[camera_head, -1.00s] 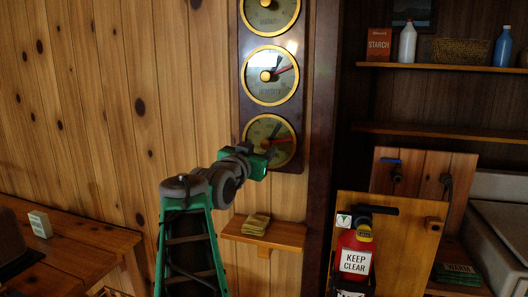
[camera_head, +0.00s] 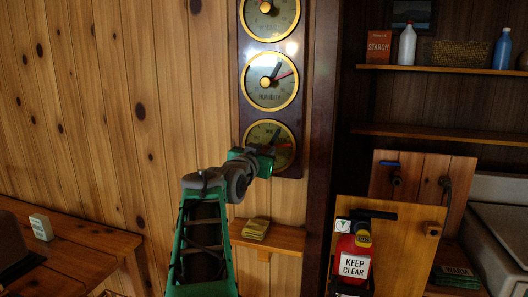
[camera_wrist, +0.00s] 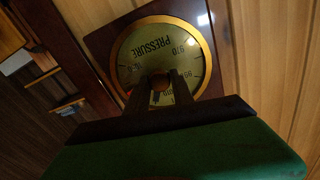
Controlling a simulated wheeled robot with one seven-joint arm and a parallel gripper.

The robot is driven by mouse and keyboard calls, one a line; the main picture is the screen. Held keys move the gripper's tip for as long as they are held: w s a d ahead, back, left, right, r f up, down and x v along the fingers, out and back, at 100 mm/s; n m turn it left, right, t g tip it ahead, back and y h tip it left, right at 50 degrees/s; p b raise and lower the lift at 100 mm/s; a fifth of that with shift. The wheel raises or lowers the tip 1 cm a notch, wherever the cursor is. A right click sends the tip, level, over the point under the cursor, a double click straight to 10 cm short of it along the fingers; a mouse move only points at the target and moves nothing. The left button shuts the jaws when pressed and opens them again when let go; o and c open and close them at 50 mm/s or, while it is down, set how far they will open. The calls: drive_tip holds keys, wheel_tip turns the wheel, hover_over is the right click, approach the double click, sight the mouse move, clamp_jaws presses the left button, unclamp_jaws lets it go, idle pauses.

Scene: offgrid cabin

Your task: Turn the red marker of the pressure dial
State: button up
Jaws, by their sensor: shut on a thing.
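The pressure dial (camera_head: 261,130) is the lowest of a column of round, gold-rimmed dials on a dark wooden board. It also shows, upside down, in the wrist view (camera_wrist: 188,60). My gripper (camera_head: 268,157) is at the dial's face and covers its middle and lower left in the head view. In the wrist view my gripper (camera_wrist: 158,82) has its two fingers on either side of the small brownish centre knob (camera_wrist: 160,83), shut on it. The red marker (camera_head: 285,146) points right from the dial's centre in the head view. In the wrist view it is mostly hidden by the fingers.
The humidity dial (camera_head: 258,93) is just above. A small wooden shelf (camera_head: 287,239) with a tan stack (camera_head: 255,229) is below my gripper. A red extinguisher (camera_head: 347,246) stands to the right, by a wooden panel (camera_head: 402,248). A wooden bench (camera_head: 95,240) is at left.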

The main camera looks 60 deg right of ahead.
clamp_jaws()
idle(0.8)
